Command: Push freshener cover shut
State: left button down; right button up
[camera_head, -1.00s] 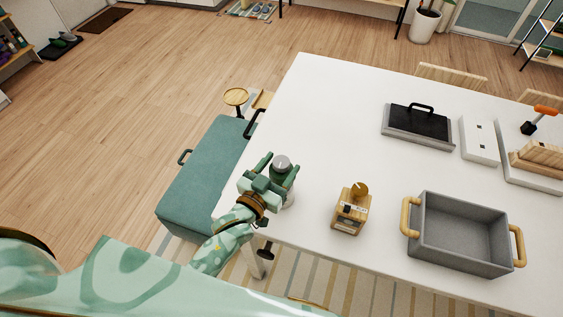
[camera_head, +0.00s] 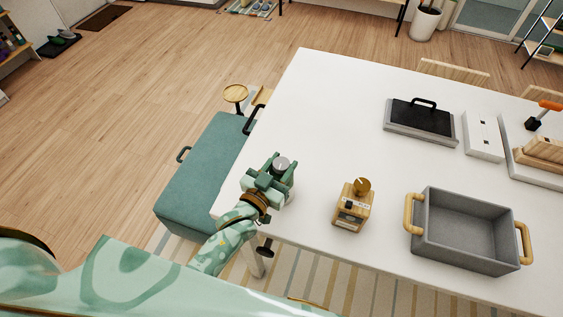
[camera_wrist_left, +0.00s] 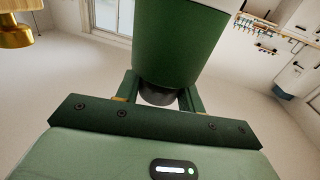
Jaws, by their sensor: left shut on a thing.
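The freshener appears to be the small cylinder with a round grey top (camera_head: 281,164) standing near the left edge of the white table. In the left wrist view its green body (camera_wrist_left: 178,45) fills the space between the fingers, with a dark round part at the near end. My left gripper (camera_head: 272,170) is shut on this cylinder, with a finger on either side. The gripper hides much of the body in the head view, and I cannot make out how the cover sits. My right gripper is not in view.
On the white table (camera_head: 330,110), a wooden box with a gold knob (camera_head: 352,208) stands right of my gripper. A teal bench (camera_head: 200,175) stands left of the table.

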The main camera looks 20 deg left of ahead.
pick_arm(q)
jog(key=shift+s+f, duration=0.15)
jog(key=shift+f, duration=0.2)
jog(key=c, duration=0.9)
grip_release()
jog(key=v, duration=1.6)
jog(key=shift+s, duration=0.1)
